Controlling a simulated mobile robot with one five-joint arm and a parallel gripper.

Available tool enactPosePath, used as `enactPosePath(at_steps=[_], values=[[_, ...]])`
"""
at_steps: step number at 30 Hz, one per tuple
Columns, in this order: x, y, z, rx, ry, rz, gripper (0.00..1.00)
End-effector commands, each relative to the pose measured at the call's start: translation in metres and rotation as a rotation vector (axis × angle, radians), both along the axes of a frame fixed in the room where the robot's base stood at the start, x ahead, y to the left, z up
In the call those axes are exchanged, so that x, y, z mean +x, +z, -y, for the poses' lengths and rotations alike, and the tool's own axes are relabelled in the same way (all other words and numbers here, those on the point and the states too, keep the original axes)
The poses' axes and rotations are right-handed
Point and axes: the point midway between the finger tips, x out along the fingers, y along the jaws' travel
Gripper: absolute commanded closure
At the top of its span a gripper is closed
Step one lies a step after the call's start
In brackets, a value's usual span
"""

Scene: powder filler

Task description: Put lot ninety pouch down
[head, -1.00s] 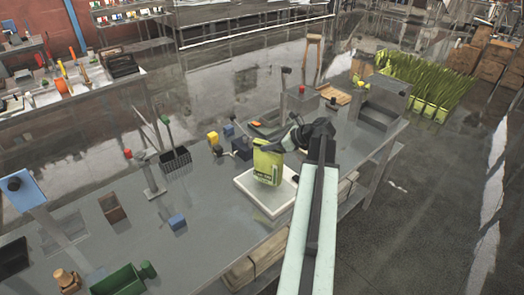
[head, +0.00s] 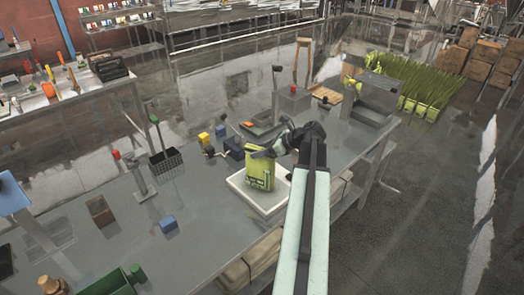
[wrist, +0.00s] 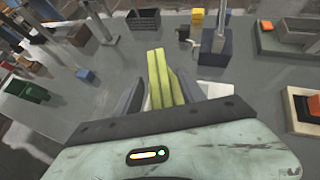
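The yellow-green lot ninety pouch (head: 260,174) stands roughly upright at the white tray (head: 235,181), with dark print on its lower front. Its base looks to be at the tray floor, but I cannot tell whether it bears weight there. My gripper (head: 264,153) is at the pouch's top, reaching in from the right. In the wrist view the pouch (wrist: 160,80) is between the two dark fingers, seen nearly edge-on. The fingers lie close along both sides and look shut on it. Part of the tray (wrist: 215,88) shows behind the right finger.
A dark blue block (head: 234,148) and a yellow block (head: 204,138) are behind the tray. A black basket (head: 165,161), a small blue block (head: 168,224) and a green bin (head: 112,283) stand to the left. The bench between them is largely clear.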

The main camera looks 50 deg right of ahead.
Motion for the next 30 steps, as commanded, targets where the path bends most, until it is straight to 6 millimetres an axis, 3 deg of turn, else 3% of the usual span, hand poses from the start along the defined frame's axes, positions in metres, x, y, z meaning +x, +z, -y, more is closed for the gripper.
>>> enactPosePath(at_steps=[9,21,30], values=[[-0.002,0.009,0.001,0.0,-0.002,0.0,0.53],[-0.076,0.064,0.027,0.0,-0.005,0.0,0.53],[-0.096,0.073,0.034,0.0,-0.004,0.0,0.53]])
